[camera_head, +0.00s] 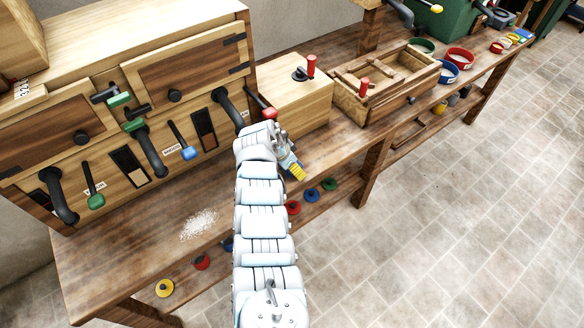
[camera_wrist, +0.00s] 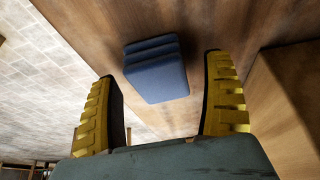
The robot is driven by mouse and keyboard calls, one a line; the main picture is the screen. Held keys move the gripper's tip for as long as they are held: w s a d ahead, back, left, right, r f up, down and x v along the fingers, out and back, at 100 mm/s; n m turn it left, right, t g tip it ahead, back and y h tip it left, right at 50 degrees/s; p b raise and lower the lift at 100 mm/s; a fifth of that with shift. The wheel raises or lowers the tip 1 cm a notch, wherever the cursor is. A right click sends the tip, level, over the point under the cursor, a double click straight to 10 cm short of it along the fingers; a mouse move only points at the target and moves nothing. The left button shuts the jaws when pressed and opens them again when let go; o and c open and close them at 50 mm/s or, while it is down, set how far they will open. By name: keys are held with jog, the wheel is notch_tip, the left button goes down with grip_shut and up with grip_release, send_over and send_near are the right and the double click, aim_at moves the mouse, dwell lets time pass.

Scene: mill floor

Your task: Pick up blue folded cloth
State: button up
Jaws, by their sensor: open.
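The blue folded cloth (camera_wrist: 156,72) lies on the wooden bench top (camera_wrist: 215,22) in the wrist view, as a small stack of folded layers. My gripper (camera_wrist: 160,95) is open, with one yellow-padded finger on each side of the picture. The cloth shows between and beyond the fingertips, and nothing is held. I cannot tell the exact distance to the cloth. In the head view my gripper (camera_head: 293,170) is at the bench's front edge near the wooden box. The cloth is not visible there, likely hidden behind my arm.
A wooden box with a red-handled lever (camera_head: 290,90) stands close behind my gripper. A large wooden cabinet (camera_head: 120,90) with levers and pipes is at left. White powder (camera_head: 198,224) lies on the bench. A wooden tray (camera_head: 385,85) and bowls (camera_head: 460,57) stand further right.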

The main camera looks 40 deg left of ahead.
jog(key=c, duration=1.3)
jog(key=shift+o, duration=0.2)
jog(key=shift+r, duration=1.85)
jog(key=shift+s+d+r, duration=0.25)
jog(key=shift+s+r, duration=0.2)
jog(key=shift+s, duration=0.2)
jog(key=s+d+r+p, duration=0.1)
jog(key=s+d+r, duration=0.5)
jog(key=s, duration=0.5)
jog(key=shift+d+r, duration=0.15)
jog(key=shift+r, duration=1.05)
